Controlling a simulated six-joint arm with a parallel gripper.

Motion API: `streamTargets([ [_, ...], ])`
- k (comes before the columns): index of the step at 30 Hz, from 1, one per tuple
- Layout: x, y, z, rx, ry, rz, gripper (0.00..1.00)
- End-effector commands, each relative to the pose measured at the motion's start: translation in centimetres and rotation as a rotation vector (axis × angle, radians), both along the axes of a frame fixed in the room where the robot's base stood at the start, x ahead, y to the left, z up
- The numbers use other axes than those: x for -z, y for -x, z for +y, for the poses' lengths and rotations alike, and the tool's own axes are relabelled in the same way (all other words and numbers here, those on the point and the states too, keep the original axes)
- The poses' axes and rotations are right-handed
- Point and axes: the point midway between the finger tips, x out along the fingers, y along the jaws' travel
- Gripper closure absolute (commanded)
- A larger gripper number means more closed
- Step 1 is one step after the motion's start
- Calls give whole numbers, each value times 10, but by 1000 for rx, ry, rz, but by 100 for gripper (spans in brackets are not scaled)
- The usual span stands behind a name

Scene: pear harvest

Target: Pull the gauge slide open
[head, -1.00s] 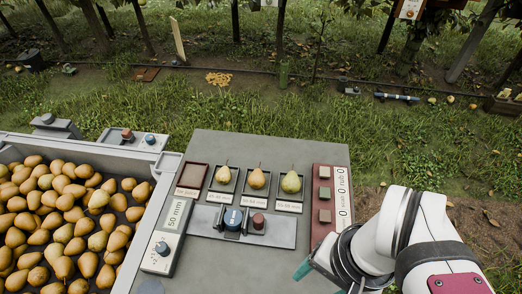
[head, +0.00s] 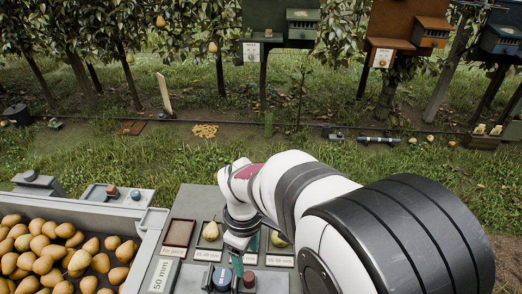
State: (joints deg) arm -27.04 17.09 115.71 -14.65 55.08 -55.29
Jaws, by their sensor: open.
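The gauge (head: 189,279) is a grey plate on the grey bench, cut off by the bottom edge of the head view. A blue round part (head: 221,277) and a red-brown knob (head: 249,280) stand on it; I cannot tell how far the slide is open. My gripper (head: 238,265) points down over the gauge, its teal fingers close to the blue part and the red-brown knob. It is open and holds nothing that I can see. Contact with either part cannot be made out. My arm hides the bench's right side.
A crate of pears (head: 50,259) stands at the left. A "50 mm" panel (head: 162,275) is beside the gauge. Behind it are an empty tray (head: 179,232), a tray with a pear (head: 211,231) and a partly hidden pear (head: 279,239). Grass and trees lie beyond.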

Motion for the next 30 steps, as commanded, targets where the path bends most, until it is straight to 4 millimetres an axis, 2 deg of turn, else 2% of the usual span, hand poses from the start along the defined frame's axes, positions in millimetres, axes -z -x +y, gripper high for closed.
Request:
streamTargets([
  [3,36,1,-1,1,3,6,33],
  [9,76,1,-1,3,1,4,33],
  [14,87,1,-1,4,1,1,33],
  [22,88,0,-1,4,0,0,33],
  [30,88,0,-1,4,0,0,82],
])
